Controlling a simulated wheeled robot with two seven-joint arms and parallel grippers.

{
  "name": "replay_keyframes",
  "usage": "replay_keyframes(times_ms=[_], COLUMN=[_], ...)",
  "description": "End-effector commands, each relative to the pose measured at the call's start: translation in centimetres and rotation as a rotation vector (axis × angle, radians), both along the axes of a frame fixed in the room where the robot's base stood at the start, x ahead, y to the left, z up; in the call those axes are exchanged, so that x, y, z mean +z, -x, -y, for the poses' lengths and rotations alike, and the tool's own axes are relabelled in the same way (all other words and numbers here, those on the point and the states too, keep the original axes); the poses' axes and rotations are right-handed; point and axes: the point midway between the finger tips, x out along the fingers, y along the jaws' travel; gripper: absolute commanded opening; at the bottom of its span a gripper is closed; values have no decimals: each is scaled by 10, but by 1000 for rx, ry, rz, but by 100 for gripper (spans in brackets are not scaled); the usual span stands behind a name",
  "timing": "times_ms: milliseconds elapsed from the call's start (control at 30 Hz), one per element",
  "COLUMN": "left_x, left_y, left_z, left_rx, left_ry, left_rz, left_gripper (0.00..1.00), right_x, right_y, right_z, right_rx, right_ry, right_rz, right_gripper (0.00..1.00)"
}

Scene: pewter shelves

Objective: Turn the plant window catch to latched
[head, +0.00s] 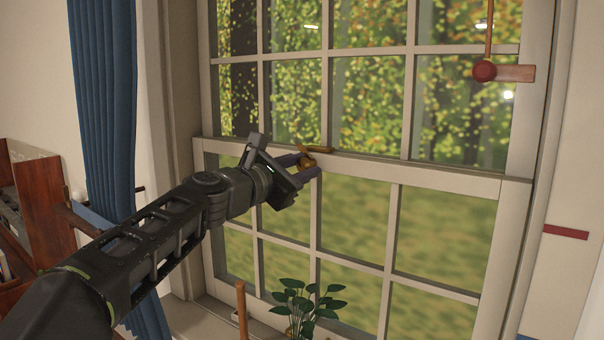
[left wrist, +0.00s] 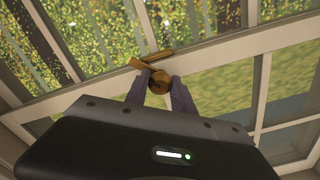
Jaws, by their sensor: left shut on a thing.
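The window catch (head: 306,160) is a small brass piece on the meeting rail of the window (head: 440,174), above the plant (head: 308,305). My left gripper (head: 307,164) reaches it from the left and is shut on it. In the left wrist view the catch (left wrist: 158,82) shows a round brass knob between the two fingertips (left wrist: 160,86). A brass bar lies along the rail just behind the knob. The fingers hide part of the knob's sides. My right gripper is not in view.
A blue curtain (head: 103,100) hangs left of the window. A wooden shelf (head: 38,205) stands at the far left. A wooden rod (head: 241,310) stands beside the plant.

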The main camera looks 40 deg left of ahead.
Motion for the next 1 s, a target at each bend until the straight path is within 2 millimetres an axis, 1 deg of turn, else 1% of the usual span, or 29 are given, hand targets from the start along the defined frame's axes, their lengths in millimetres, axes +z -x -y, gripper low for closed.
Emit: replay_keyframes(times_ms=[33, 600, 800, 1000], left_x=[-2, -1, -1, -1], left_y=[0, 0, 0, 0], left_z=[0, 0, 0, 0], left_rx=[-1, -1, -2, -1], left_ry=[-45, -568, -696, -764], left_rz=[1, -11, -15, -17], left_gripper=[0, 0, 0, 0], right_x=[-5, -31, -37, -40], right_y=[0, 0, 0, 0], right_z=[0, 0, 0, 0], right_rx=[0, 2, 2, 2], right_ry=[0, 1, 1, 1], right_rz=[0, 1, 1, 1], right_gripper=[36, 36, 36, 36])
